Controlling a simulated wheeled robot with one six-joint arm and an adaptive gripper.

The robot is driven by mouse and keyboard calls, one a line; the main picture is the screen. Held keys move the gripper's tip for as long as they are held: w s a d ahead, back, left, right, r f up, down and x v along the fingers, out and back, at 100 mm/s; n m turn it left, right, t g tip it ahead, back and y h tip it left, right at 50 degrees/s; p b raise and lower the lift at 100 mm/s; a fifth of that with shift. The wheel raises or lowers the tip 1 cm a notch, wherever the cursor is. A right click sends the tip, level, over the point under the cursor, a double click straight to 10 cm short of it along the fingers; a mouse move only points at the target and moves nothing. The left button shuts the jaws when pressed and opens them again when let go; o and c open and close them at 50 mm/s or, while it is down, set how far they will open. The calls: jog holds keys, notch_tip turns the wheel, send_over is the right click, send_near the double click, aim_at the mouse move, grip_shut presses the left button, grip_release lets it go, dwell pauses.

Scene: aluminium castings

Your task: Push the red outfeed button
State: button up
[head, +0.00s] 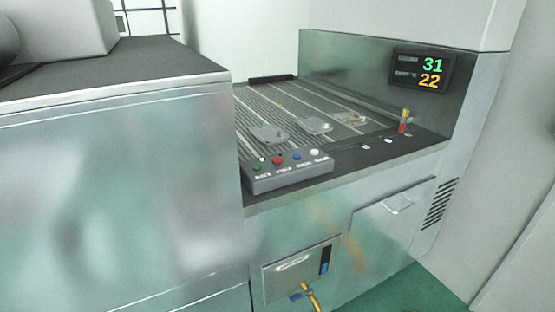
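The red button (277,160) is on a grey control box (290,175) at the front edge of the conveyor machine, in the middle of the head view. It sits between a green button (257,167) on its left and a blue button (296,157) on its right. A white button (315,153) is at the box's right end. The labels under the buttons are too small to read. My gripper is not in view, and nothing covers the red button.
Flat castings (315,125) lie on the ribbed conveyor bed (280,100) behind the box. A display (421,71) reads 31 and 22. A small red and yellow post (404,121) stands at right. A metal cabinet (120,200) fills the left. Green floor (410,290) is free at lower right.

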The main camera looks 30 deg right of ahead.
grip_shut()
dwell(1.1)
